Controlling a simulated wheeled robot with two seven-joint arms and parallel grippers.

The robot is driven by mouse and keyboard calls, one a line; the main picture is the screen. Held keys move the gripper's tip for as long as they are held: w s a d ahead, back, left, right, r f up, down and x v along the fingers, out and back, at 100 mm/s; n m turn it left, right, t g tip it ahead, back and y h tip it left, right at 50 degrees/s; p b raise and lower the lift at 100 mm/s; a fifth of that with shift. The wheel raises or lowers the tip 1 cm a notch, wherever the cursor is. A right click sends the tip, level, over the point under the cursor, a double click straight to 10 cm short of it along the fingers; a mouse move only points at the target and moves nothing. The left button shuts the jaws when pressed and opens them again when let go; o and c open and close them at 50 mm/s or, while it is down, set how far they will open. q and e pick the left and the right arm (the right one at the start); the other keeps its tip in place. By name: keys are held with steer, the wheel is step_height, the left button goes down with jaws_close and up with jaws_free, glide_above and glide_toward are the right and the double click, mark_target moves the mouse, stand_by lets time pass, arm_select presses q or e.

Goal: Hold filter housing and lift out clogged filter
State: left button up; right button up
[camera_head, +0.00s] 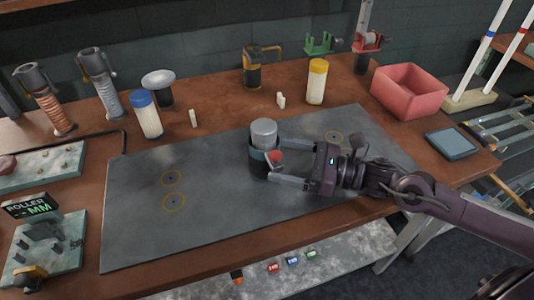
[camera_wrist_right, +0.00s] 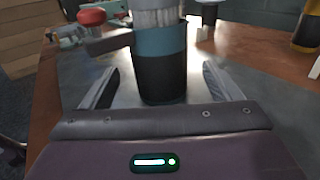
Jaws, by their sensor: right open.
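The filter housing (camera_head: 262,163), a dark cup with a teal band, stands upright on the grey mat. The pale grey filter (camera_head: 264,131) sticks up out of its top. A red knob on a side arm (camera_head: 275,155) sits at the housing's rim. My right gripper (camera_head: 279,160) comes from the right, open, its fingers spread toward the housing's two sides. In the right wrist view the housing (camera_wrist_right: 160,70) stands between the fingers, with a visible gap to each, and the ribbed filter (camera_wrist_right: 157,14) rises above it. My left gripper is not in view.
The grey mat (camera_head: 215,215) is mostly clear left of the housing. Bottles with blue (camera_head: 147,115) and yellow (camera_head: 317,82) caps stand behind it. A red bin (camera_head: 409,92) is at the back right, beside a blue-grey pad (camera_head: 451,143). A roller device (camera_head: 45,240) is at the left.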

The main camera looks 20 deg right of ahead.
mark_target(260, 155)
steer(key=x, duration=0.4)
steer(key=shift+w+a+r, duration=0.1)
steer(key=shift+w+a, duration=0.05)
steer(key=shift+x, duration=0.9)
